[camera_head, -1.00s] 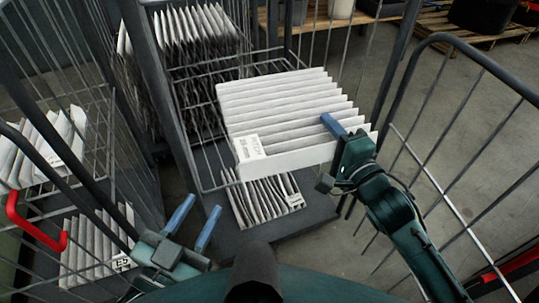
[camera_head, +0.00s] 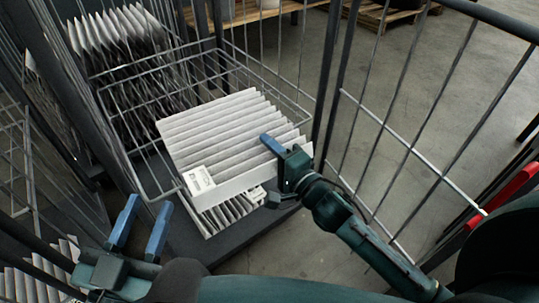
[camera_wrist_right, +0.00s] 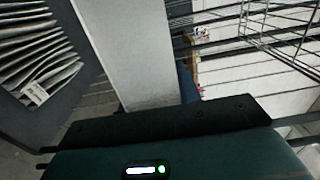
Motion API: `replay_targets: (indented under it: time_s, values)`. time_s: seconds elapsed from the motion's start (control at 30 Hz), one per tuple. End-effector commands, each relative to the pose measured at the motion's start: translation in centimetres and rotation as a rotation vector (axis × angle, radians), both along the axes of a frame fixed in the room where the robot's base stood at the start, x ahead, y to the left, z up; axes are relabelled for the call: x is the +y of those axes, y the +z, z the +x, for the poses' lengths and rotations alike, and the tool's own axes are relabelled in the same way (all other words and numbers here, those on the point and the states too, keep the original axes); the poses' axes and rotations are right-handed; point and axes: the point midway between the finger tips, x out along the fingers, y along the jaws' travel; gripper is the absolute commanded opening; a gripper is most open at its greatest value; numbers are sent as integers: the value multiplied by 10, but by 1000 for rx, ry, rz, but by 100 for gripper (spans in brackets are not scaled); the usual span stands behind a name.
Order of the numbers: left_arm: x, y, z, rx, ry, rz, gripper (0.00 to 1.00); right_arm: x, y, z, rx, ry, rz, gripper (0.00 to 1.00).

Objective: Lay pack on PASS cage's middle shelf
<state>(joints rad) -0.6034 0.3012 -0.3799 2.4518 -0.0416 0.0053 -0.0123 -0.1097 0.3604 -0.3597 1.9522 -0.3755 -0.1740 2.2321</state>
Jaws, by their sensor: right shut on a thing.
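My right gripper (camera_head: 272,162) is shut on the right edge of a white pleated filter pack (camera_head: 225,130). The pack is roughly flat, slightly tilted in the picture, with a printed label at its near left corner. It overlaps the right part of a wire shelf (camera_head: 120,148) in the cage; whether it touches the wires I cannot tell. The pack's pale side fills the middle of the right wrist view (camera_wrist_right: 130,50). My left gripper (camera_head: 143,205) is open and empty, at the cage's near left. No PASS sign is readable.
Another white filter (camera_head: 228,213) lies on the grey base (camera_head: 190,235) below the pack. Mesh cage sides stand left and right. A red handle (camera_head: 510,190) is at right.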

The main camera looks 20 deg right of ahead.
Motion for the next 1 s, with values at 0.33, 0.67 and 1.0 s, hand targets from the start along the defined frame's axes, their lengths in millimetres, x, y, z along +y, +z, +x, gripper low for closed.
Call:
replay_targets:
  time_s: [0.33, 0.67, 1.0]
  values:
    - [0, -1, 0, 3, -1, -1, 35, 0, -2, 0, 0, -1, 0, 11]
    - [0, 0, 0, 3, -2, -3, 35, 0, -2, 0, 0, 0, -1, 55]
    - [-1, 4, 0, -2, -2, 0, 35, -2, 1, -5, 1, 0, 1, 55]
